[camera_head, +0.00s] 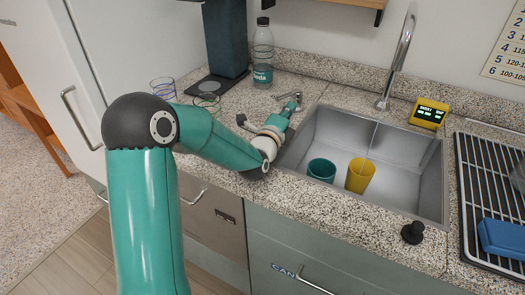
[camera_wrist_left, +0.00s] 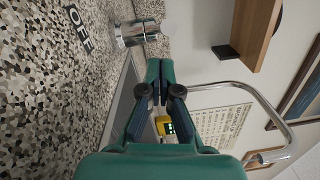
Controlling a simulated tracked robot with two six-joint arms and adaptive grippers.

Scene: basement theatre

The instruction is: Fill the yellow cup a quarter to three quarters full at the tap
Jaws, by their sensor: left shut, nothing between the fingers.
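The yellow cup (camera_head: 361,176) stands in the sink (camera_head: 420,165), right of a teal cup (camera_head: 321,170). The chrome tap (camera_head: 401,58) rises behind the sink; it also shows in the left wrist view (camera_wrist_left: 283,115). A thin pale line runs down above the yellow cup; I cannot tell whether it is water. My left gripper (camera_head: 298,97) is shut and empty over the counter behind the sink's left corner. It also shows in the left wrist view (camera_wrist_left: 158,68). A chrome handle (camera_wrist_left: 137,33) stands beyond its fingertips, near an "OFF" label (camera_wrist_left: 77,17). The cup's contents are hidden.
A yellow display box (camera_head: 428,113) stands behind the sink. A soda bottle (camera_head: 262,52) and two clear glasses (camera_head: 163,88) (camera_head: 207,104) stand on the left counter. A drying rack (camera_head: 478,180) with a blue item (camera_head: 503,238) lies right; a black knob (camera_head: 413,232) is in front.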

